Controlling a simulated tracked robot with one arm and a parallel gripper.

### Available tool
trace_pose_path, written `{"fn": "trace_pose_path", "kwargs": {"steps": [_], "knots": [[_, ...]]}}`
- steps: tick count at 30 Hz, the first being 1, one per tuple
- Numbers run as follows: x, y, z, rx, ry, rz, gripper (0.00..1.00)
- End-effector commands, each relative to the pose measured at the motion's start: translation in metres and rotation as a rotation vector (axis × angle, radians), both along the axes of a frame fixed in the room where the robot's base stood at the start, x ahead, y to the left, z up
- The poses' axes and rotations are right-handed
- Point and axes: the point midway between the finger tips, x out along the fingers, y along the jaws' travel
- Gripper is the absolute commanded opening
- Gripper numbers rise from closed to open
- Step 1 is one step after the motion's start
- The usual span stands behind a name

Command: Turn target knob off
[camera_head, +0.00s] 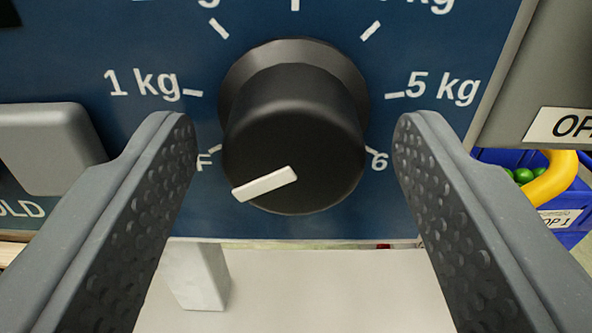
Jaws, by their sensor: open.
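A round black knob (293,135) sticks out from a dark blue panel (150,40). A white pointer mark (265,184) on its face points to the lower left. White scale labels ring the knob, with "1 kg" at left, "5 kg" at right and a partly hidden label ending in "F" at lower left. My gripper (294,135) is open, with one dark dimpled finger on each side of the knob. Gaps show between both fingers and the knob, and I cannot tell how far the fingertips are from the panel.
A grey block (48,150) sits on the panel at left, above lettering ending in "OLD". A grey housing with a partly cut-off label (562,125) is at right. Below it is a blue bin (575,222) with green and yellow items. A pale surface (330,290) lies below the panel.

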Motion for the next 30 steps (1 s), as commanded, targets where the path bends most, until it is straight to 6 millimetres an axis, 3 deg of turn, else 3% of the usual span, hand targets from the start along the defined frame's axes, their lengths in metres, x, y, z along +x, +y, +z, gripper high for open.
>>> {"fn": "trace_pose_path", "kwargs": {"steps": [5,21,30], "knots": [[-0.018,0.002,0.001,0.001,-0.002,0.002,0.56],[-0.106,0.005,-0.001,0.001,-0.001,0.004,0.56],[-0.133,0.005,0.000,0.000,-0.001,0.001,0.56]]}}
